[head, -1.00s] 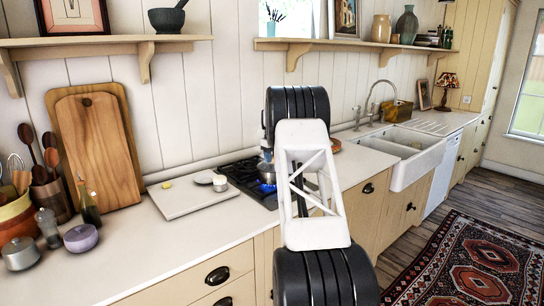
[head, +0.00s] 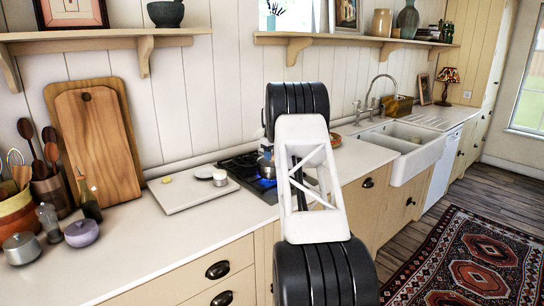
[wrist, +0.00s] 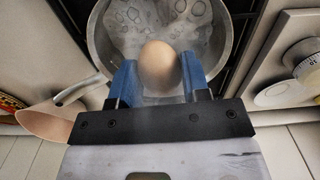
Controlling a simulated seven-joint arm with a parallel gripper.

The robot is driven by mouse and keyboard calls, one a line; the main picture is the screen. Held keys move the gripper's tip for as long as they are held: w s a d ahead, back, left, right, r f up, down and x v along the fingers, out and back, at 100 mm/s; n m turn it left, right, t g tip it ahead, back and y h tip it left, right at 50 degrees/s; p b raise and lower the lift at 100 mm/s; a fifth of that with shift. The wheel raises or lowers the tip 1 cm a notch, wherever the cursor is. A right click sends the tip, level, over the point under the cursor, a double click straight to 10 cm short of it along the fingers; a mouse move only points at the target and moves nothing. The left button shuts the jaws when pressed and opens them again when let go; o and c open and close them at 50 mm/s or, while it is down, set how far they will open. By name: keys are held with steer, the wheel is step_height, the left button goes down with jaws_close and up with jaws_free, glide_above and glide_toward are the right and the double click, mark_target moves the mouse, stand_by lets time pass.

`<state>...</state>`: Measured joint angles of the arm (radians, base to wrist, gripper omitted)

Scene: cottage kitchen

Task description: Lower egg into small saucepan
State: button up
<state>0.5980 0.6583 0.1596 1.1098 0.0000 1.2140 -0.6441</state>
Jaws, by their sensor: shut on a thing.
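A brown egg (wrist: 159,66) is held between the two blue fingers of my gripper (wrist: 159,80), in the wrist view. The small saucepan (wrist: 226,30) is a steel pan of bubbling water, right behind the egg in that view. The egg appears over the near part of the water; whether it touches the water I cannot tell. In the head view, the saucepan (head: 265,166) shows in part on the hob, beside a blue flame. My arm hides the egg and most of the pan there.
The black hob (head: 238,168) lies left of my arm. A pale board (head: 185,196) holds a yellow piece, a small dish and a white-sided timer (wrist: 307,56). A terracotta-coloured dish (wrist: 45,122) is near the pan's handle.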

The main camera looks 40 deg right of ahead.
steer(key=shift+f, duration=2.45)
stand_by(2.7)
steer(key=o, duration=0.7)
steer(key=shift+o, duration=0.2)
steer(key=shift+r, duration=3.9)
